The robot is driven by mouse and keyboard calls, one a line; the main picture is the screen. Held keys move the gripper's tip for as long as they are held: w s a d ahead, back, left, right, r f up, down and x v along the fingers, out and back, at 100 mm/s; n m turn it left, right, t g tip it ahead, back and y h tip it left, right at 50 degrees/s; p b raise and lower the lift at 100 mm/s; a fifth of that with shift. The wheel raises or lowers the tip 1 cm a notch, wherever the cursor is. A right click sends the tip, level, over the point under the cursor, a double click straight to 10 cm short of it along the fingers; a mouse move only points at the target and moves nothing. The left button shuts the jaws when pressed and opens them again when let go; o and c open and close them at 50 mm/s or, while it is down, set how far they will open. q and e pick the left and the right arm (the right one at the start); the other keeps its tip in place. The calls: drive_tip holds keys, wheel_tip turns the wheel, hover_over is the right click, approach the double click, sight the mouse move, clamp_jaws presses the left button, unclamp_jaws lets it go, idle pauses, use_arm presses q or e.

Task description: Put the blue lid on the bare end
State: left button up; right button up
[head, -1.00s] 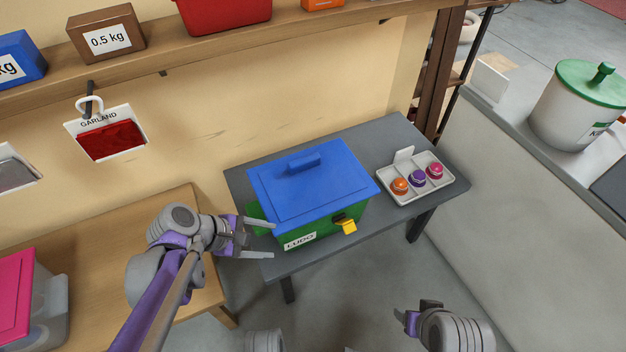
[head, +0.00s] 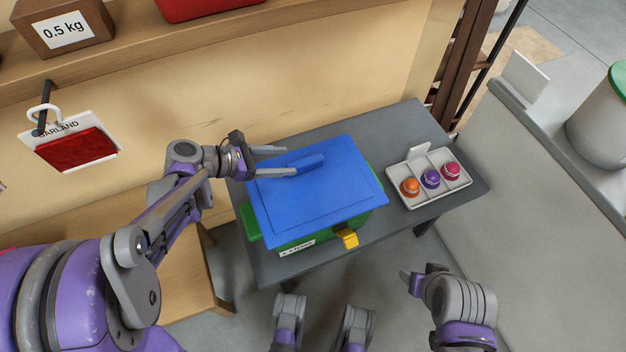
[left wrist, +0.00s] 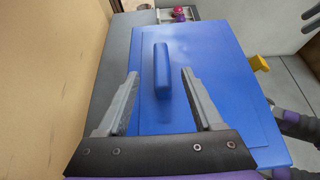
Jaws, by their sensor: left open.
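The blue lid (head: 340,195) lies over the top of a green box (head: 372,212) on the grey table. It has a raised blue bar handle (head: 309,164). Whether the lid is fully seated cannot be told. My left gripper (head: 290,161) is open above the lid, its fingertips close to the handle. In the left wrist view the handle (left wrist: 162,70) shows between the two open fingers (left wrist: 160,82), with gaps on both sides. My right gripper (head: 424,278) is low at the right, away from the box; its opening is unclear. No separate bare end is identifiable.
A yellow latch (head: 348,238) sticks out from the box front. A white tray (head: 424,197) with orange, purple and pink round items stands to the right on the grey table (head: 405,128). A wooden shelf (head: 150,68) and hanging garland pack (head: 76,149) are at the left.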

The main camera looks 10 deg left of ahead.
sight(299, 163)
use_arm(q)
drive_tip(key=shift+x, duration=0.95)
drive_tip(key=b+x, duration=0.1)
drive_tip(key=x, duration=0.3)
drive_tip(key=shift+s+d+f+b, duration=0.1)
drive_tip(key=shift+f+b, duration=0.25)
drive_tip(key=shift+w+d+f, duration=0.2)
drive_tip(key=shift+w+d, duration=0.1)
drive_tip(key=shift+d, duration=0.05)
clamp_jaws()
